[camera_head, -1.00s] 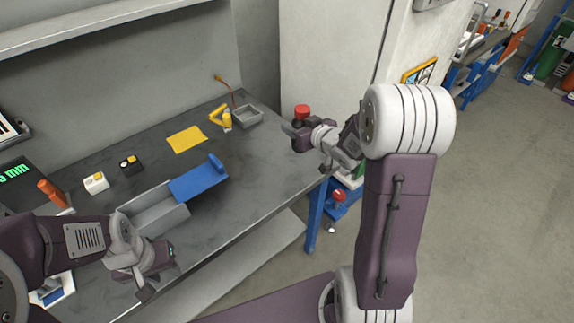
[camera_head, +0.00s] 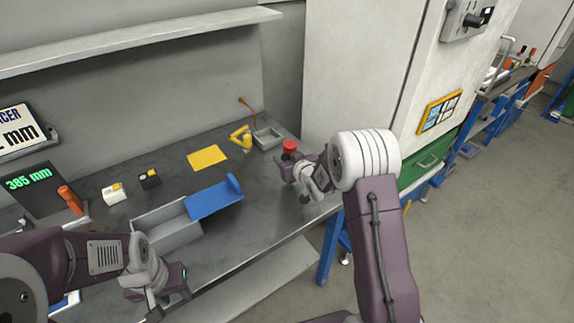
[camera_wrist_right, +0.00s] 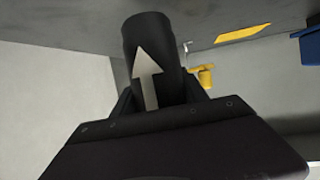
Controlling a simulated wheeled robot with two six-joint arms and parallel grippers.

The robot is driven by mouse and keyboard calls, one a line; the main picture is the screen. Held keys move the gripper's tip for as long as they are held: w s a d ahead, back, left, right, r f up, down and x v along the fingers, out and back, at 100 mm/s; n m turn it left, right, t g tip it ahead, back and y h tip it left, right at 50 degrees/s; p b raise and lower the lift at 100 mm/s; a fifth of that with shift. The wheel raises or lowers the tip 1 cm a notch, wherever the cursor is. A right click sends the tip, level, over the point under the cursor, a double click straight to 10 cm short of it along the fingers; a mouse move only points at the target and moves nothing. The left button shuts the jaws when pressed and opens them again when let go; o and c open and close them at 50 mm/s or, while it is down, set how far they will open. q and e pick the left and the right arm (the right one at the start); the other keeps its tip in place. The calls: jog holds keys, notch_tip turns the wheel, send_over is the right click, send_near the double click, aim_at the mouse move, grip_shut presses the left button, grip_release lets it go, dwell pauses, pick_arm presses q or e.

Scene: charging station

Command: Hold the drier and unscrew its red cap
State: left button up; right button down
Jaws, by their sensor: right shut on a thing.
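The drier is a dark cylinder with a white arrow, seen in the right wrist view (camera_wrist_right: 150,50). Its red cap (camera_head: 289,146) shows on top in the head view. My right gripper (camera_head: 291,170) is shut around the drier and holds it upright near the right end of the bench. The cap stands clear above the jaws. My left gripper (camera_head: 172,303) is at the bench's front edge, lower left, apart from the drier. Its fingers look spread and empty.
On the grey bench (camera_head: 255,215) are a blue-and-grey open box (camera_head: 172,228), a yellow sheet (camera_head: 207,157), a yellow fitting (camera_head: 243,139), a small grey tray (camera_head: 268,139) and an orange cylinder (camera_head: 70,199). A pale cabinet (camera_head: 350,80) stands behind the right end.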

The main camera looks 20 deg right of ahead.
notch_tip(320, 180, down, 2)
jog(key=shift+w+f, duration=0.15)
jog(key=shift+f, duration=0.1)
jog(key=shift+f+b, duration=0.15)
jog(key=shift+b, duration=0.15)
jog(key=c, duration=0.6)
grip_release()
